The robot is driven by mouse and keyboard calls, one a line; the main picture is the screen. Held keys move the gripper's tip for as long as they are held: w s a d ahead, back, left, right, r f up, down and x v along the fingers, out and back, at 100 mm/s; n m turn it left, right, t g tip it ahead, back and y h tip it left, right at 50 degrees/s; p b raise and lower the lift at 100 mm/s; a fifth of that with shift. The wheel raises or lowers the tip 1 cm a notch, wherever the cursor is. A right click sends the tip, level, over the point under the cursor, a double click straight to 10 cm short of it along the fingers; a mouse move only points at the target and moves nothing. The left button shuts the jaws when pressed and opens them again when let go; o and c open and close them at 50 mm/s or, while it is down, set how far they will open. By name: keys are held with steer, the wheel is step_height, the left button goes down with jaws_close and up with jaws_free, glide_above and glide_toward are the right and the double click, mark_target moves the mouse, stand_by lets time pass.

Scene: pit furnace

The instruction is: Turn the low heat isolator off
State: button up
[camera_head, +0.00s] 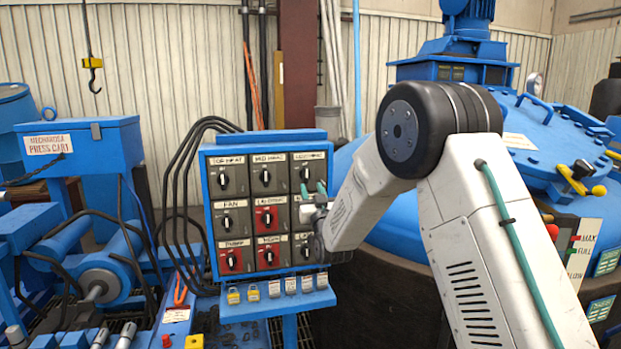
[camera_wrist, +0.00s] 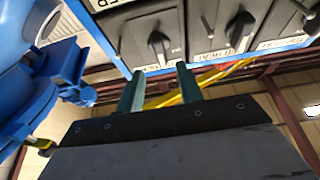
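The low heat isolator (camera_head: 305,172) is a grey square switch with a black rotary knob, at the top right of the blue panel in the head view. Its label is too blurred there to read surely. Its knob looks roughly upright. My gripper (camera_head: 313,189) is at the panel's right side, just below that knob, and partly covers the switch under it. In the wrist view, which looks upside down, the low heat knob (camera_wrist: 159,46) is beyond my gripper's teal fingertips (camera_wrist: 160,85). The fingers are apart with nothing between them, and I see no contact with the knob.
The mid heat (camera_head: 265,176) and top heat (camera_head: 223,180) isolators sit to the left in the same row. Red and grey switches fill the lower rows. Padlocks (camera_head: 253,293) line a ledge below. Black cables (camera_head: 178,190) hang left; the blue furnace (camera_head: 385,245) stands right.

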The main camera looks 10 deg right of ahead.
mark_target(306, 176)
steer(key=x, duration=0.6)
steer(key=shift+w+a+r, duration=0.1)
steer(key=shift+w, duration=0.25)
